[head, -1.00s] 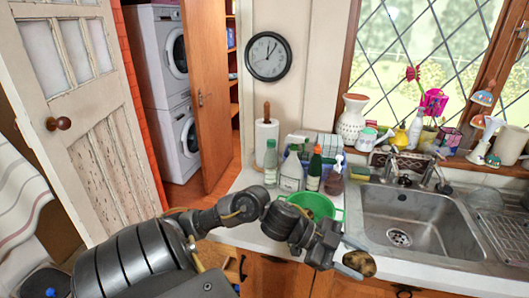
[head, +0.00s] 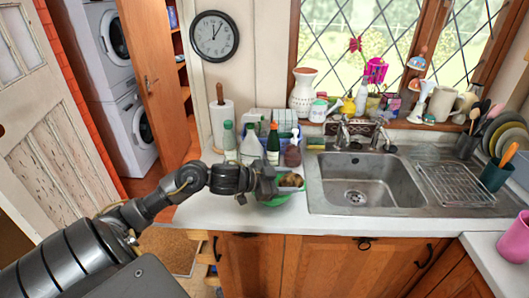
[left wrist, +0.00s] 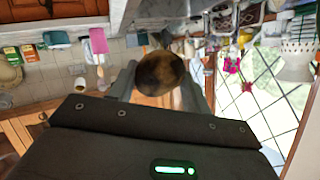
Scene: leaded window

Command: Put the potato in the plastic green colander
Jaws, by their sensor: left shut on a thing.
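My left gripper (head: 290,181) is shut on the brown potato (head: 293,179) and holds it at the colander, over or inside its opening; I cannot tell how high. In the left wrist view the potato (left wrist: 160,74) sits between the two fingers. The green plastic colander (head: 272,202) stands on the white counter left of the sink, partly hidden by my arm and gripper. The colander does not show clearly in the left wrist view. My right gripper is not in view.
Several bottles, among them a dark green one (head: 273,143), stand just behind the colander. A paper towel roll (head: 222,122) is to their left. The steel sink (head: 365,180) is right of the colander. The counter front (head: 240,217) is clear.

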